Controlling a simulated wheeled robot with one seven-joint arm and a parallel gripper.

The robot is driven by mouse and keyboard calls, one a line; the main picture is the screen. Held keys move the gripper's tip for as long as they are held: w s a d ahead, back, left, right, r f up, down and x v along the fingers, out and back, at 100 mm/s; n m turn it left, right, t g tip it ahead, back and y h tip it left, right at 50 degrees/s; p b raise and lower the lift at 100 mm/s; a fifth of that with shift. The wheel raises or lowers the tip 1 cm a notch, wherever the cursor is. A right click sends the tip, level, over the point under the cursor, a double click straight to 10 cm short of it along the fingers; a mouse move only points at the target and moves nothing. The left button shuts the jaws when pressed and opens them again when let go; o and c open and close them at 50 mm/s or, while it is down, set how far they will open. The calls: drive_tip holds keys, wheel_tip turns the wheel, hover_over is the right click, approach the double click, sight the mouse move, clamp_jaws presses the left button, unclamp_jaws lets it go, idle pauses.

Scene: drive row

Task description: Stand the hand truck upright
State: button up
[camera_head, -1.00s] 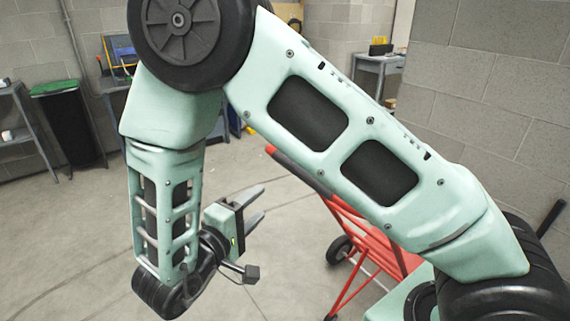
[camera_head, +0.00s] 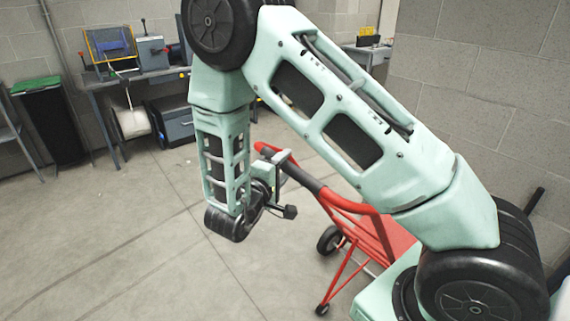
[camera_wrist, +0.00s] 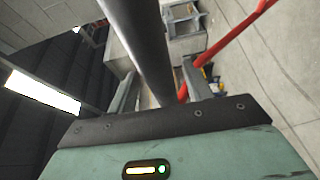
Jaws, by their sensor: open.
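The red hand truck (camera_head: 385,240) leans at a slant on the floor, its frame running from the upper left down to the right, partly behind my arm. Its handle has a dark grip section (camera_head: 303,177) and a red end. A black wheel (camera_head: 330,240) and a smaller caster (camera_head: 322,309) show below it. My gripper (camera_head: 286,164) is at the handle. In the wrist view my gripper (camera_wrist: 160,78) is open, and the dark handle bar (camera_wrist: 145,45) runs lengthwise between or in front of the fingers. I cannot tell if they touch it.
A workbench (camera_head: 150,77) with tools stands at the back left, beside a black bin with a green lid (camera_head: 45,115). A block wall (camera_head: 480,110) rises at the right. The floor at the left and front is clear.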

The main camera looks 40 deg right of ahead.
drive_tip(key=shift+w+d, duration=0.2)
drive_tip(key=shift+d, duration=0.25)
